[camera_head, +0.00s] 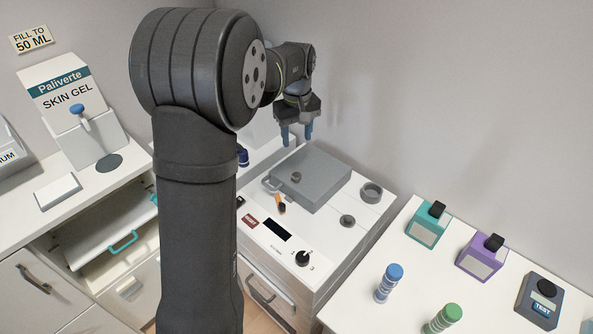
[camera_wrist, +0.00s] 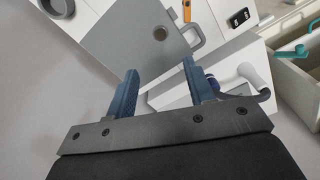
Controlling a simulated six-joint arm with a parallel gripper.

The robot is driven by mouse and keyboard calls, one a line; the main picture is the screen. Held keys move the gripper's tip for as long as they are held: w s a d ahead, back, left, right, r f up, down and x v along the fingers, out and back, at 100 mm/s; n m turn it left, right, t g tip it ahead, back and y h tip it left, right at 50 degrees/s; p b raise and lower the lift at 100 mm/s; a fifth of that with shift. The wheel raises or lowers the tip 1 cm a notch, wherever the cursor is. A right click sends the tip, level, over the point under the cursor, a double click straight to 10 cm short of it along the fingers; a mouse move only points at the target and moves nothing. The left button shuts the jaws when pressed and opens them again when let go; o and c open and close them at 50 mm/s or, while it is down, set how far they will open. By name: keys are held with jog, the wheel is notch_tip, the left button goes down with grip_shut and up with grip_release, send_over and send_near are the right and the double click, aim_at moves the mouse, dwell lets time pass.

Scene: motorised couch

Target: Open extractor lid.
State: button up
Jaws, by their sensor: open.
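The extractor (camera_head: 335,235) is a white box unit with a dark display and a black dial on its front. Its grey square lid (camera_head: 318,180) lies flat and closed on top, with a small round knob-like part on it. A grey loop handle (camera_head: 270,185) sticks out at the lid's left edge. In the wrist view the lid (camera_wrist: 125,35) and its handle (camera_wrist: 196,36) lie beyond my fingers. My gripper (camera_head: 297,135) is open and empty, pointing down above the lid's back part, apart from it. It also shows in the wrist view (camera_wrist: 160,70).
An orange-handled switch (camera_head: 280,204) sits in front of the lid, and a grey round cup (camera_head: 371,193) is to its right. Teal (camera_head: 427,229) and purple (camera_head: 481,257) boxes and capped vials stand on the right counter. The skin gel dispenser (camera_head: 80,125) is at left.

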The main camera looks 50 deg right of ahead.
aim_at(297, 174)
notch_tip(297, 174, down, 14)
jog(key=shift+r, duration=0.1)
dwell(0.4)
grip_shut()
